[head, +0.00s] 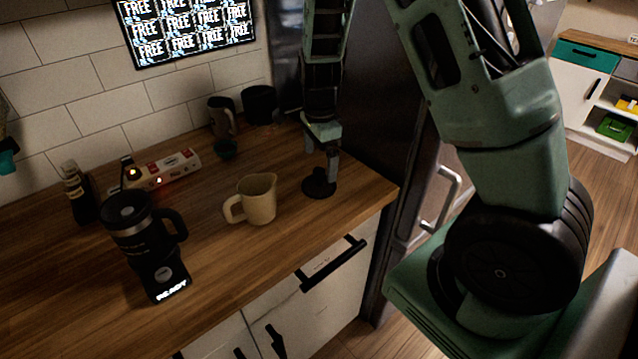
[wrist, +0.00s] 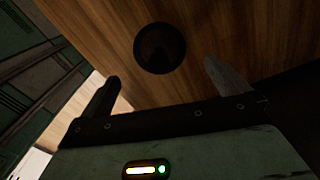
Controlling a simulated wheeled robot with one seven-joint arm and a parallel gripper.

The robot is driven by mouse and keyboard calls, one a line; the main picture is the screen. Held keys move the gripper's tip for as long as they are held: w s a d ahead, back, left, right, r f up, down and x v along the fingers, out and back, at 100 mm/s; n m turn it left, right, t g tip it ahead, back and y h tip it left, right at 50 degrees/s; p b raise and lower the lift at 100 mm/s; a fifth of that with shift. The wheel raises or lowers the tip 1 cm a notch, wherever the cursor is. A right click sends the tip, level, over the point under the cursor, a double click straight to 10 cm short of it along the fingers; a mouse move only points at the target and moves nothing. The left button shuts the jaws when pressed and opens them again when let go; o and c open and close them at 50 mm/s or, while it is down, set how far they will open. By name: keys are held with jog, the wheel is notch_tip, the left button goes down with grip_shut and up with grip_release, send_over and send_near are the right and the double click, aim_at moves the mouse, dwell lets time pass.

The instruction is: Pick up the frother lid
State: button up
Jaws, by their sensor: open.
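The frother lid is most likely the small black round piece (head: 319,184) on the wooden counter near its right end, below my gripper (head: 330,160). In the wrist view the dark disc (wrist: 160,48) lies on the wood, beyond and between my two fingertips (wrist: 162,72). My fingers are apart with nothing between them. In the head view the lid has a small raised knob, partly covered by my gripper. The frother (head: 145,235) is probably the black handled jug on a base with a lit "READY" display, at the left of the counter.
A beige pitcher (head: 256,200) stands just left of the lid. A carton (head: 163,170), a dark bottle (head: 78,193), a brown mug (head: 221,117) and a black container (head: 259,104) stand farther back. A dark tall cabinet (head: 375,110) borders the counter's right end. The front middle is clear.

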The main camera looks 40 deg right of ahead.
aim_at(318, 170)
jog(key=shift+a+f+p, duration=0.2)
jog(key=shift+f+p, duration=0.35)
jog(key=shift+f, duration=2.6)
jog(key=c, duration=1)
